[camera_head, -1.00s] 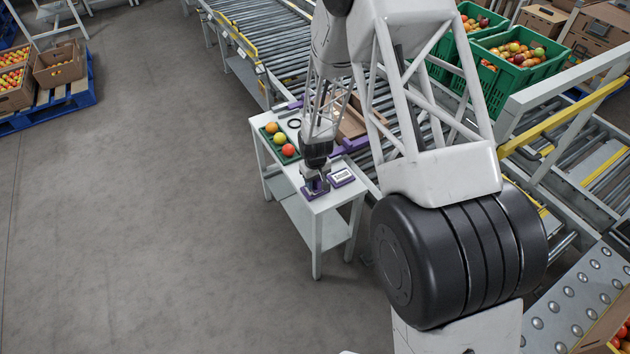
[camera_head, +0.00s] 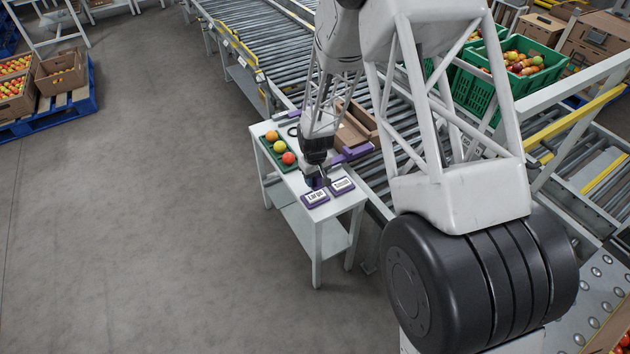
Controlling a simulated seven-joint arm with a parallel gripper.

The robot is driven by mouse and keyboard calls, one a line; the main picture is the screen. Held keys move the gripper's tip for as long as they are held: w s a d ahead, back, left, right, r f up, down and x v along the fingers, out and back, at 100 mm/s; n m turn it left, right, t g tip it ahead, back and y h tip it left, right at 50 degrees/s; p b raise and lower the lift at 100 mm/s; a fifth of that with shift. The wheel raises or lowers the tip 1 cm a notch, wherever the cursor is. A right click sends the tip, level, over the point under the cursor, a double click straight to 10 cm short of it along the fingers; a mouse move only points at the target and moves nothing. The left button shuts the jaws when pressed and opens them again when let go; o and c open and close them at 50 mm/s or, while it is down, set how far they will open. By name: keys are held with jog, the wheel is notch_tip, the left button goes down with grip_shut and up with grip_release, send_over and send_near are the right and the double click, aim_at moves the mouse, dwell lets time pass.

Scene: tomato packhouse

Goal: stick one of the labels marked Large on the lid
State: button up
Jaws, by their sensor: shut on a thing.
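Two purple holders stand side by side at the near end of the small white table. The left holder (camera_head: 315,198) shows a white label marked Large. The right holder (camera_head: 342,186) shows a label whose print looks like Small. My gripper (camera_head: 315,182) is just behind and above the Large holder, pointing down. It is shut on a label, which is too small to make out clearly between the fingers. A brown cardboard box (camera_head: 350,135) lies behind my wrist, by a purple fixture (camera_head: 354,153). My arm partly hides the box, and I cannot make out its lid clearly.
A green tray (camera_head: 268,153) with three tomatoes in orange, yellow and red sits on the left of the white table (camera_head: 318,220). A black ring (camera_head: 293,131) lies behind it. A roller conveyor (camera_head: 260,50) runs behind the table.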

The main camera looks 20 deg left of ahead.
jog(key=shift+r, duration=0.45)
jog(key=w, duration=1.9)
notch_tip(320, 180, up, 2)
send_over(347, 134)
jog(key=shift+f, duration=0.15)
jog(key=shift+f, duration=3.15)
jog(key=shift+f, duration=0.8)
